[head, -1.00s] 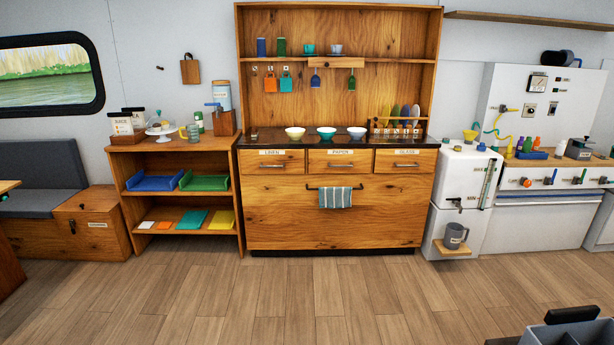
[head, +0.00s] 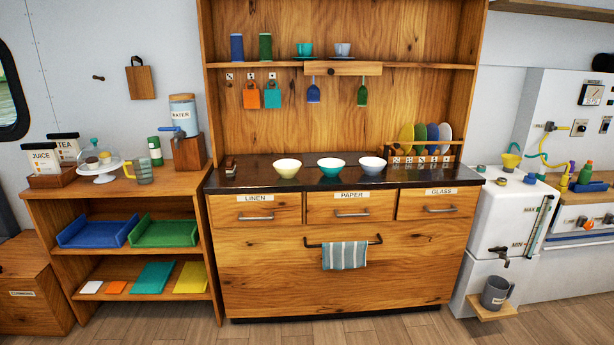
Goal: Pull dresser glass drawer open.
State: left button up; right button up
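The wooden dresser (head: 340,270) stands straight ahead in the head view, with a row of three labelled drawers under its dark top. The glass drawer (head: 439,204) is the right one, labelled GLASS, with a grey bar handle (head: 440,209). It is shut, its front in line with the others. The paper drawer (head: 351,207) is in the middle and the linen drawer (head: 254,210) at the left; both are shut. Neither of my grippers is in view.
A striped towel (head: 344,255) hangs on a rail below the drawers. Three bowls (head: 330,167) and a plate rack (head: 425,157) stand on the dresser top. A white tank (head: 508,220) with a tap stands close at the right, a mug (head: 496,292) below it. Floor (head: 360,331) before the dresser is clear.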

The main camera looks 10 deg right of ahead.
aim_at(431, 202)
jog(key=i, duration=0.55)
jog(key=z, duration=2.15)
jog(key=i, duration=2.8)
jog(key=u, duration=0.75)
